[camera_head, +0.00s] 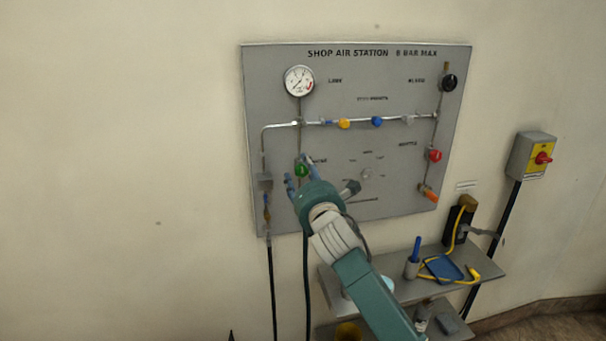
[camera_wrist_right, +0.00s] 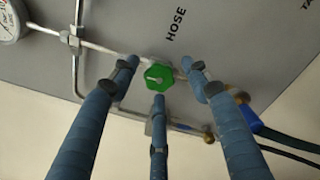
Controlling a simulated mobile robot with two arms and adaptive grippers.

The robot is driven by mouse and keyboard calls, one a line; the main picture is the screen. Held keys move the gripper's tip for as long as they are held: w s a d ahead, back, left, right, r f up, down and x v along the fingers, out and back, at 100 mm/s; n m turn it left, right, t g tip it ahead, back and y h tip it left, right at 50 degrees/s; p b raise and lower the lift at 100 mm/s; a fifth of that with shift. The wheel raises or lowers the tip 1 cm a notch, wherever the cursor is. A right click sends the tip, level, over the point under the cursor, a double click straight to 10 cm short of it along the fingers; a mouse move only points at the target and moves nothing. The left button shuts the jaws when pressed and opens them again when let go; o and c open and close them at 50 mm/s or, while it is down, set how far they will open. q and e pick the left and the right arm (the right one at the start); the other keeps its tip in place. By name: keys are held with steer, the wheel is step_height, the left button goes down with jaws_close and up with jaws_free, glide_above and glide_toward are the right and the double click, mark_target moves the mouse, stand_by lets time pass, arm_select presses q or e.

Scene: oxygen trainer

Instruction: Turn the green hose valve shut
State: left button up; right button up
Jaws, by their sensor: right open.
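The green hose valve (camera_head: 302,170) sits on the grey panel, on the left pipe below the pressure gauge. In the right wrist view the green valve (camera_wrist_right: 158,77) is a faceted knob below the word HOSE. My right gripper (camera_head: 299,178) is at the valve, its blue fingers spread beside it. In the right wrist view the open fingers of my right gripper (camera_wrist_right: 160,82) stand left, right and below the knob. I cannot tell whether any finger touches it. My left gripper is not in view.
The panel (camera_head: 350,90) carries a gauge (camera_head: 299,81), yellow (camera_head: 344,123) and blue (camera_head: 377,121) knobs, a black knob (camera_head: 449,82) and a red knob (camera_head: 435,155). A shelf (camera_head: 400,272) with tools is below right. A switch box (camera_head: 531,155) hangs right.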

steer(key=c, duration=1.1)
steer(key=shift+f+m, duration=0.1)
steer(key=shift+m, duration=0.5)
steer(key=shift+c, duration=0.2)
steer(key=o, duration=1.1)
steer(key=shift+o, duration=0.2)
steer(key=shift+s, duration=0.15)
steer(key=v, duration=1.1)
steer(key=shift+s, duration=0.4)
steer(key=shift+d, duration=0.1)
